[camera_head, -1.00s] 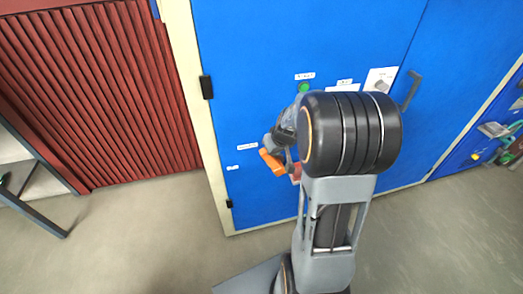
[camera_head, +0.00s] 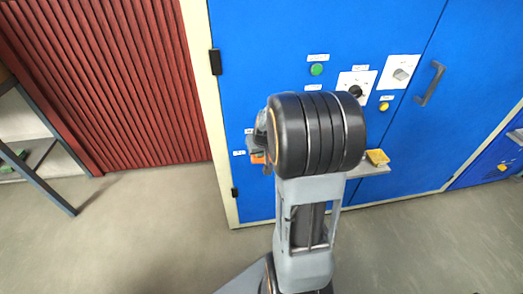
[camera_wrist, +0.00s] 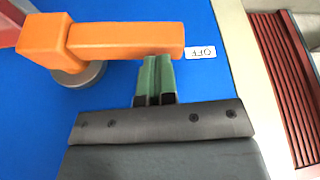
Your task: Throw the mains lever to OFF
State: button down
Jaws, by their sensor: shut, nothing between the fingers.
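The orange mains lever (camera_wrist: 125,42) shows large in the wrist view, with its arm across the top and its free end beside a white OFF label (camera_wrist: 200,53), which appears upside down. Its round grey pivot (camera_wrist: 82,76) sits on the blue cabinet door. My gripper (camera_wrist: 157,62) is shut and empty, with its green fingertips right against or just beside the lever's lower edge in the picture; contact is hard to tell. In the head view only a bit of the orange lever (camera_head: 258,159) shows; my arm hides the rest and the gripper.
The blue cabinet (camera_head: 265,30) carries a green button (camera_head: 316,69), a black knob (camera_head: 355,92), a yellow button (camera_head: 384,106) and a dark door handle (camera_head: 430,84). A small grey shelf (camera_head: 367,171) holds a yellow object (camera_head: 378,157). Red slatted panelling (camera_head: 110,80) stands left. Floor is clear in front.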

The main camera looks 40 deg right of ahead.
jog(key=shift+w+a+f+b, duration=0.1)
jog(key=shift+a+f+b, duration=0.15)
jog(key=shift+f, duration=0.2)
jog(key=shift+a+f+b, duration=0.1)
jog(key=shift+f+b, duration=0.15)
jog(key=shift+f, duration=0.15)
jog(key=shift+a+f+b, duration=0.2)
jog(key=shift+f+b, duration=0.1)
jog(key=shift+f, duration=0.15)
notch_tip(320, 180, up, 5)
jog(key=p, duration=0.3)
jog(key=shift+w+f, duration=0.1)
jog(key=a+r+p, duration=0.2)
jog(key=a+r, duration=0.3)
jog(key=a, duration=0.3)
jog(key=shift+a, duration=0.35)
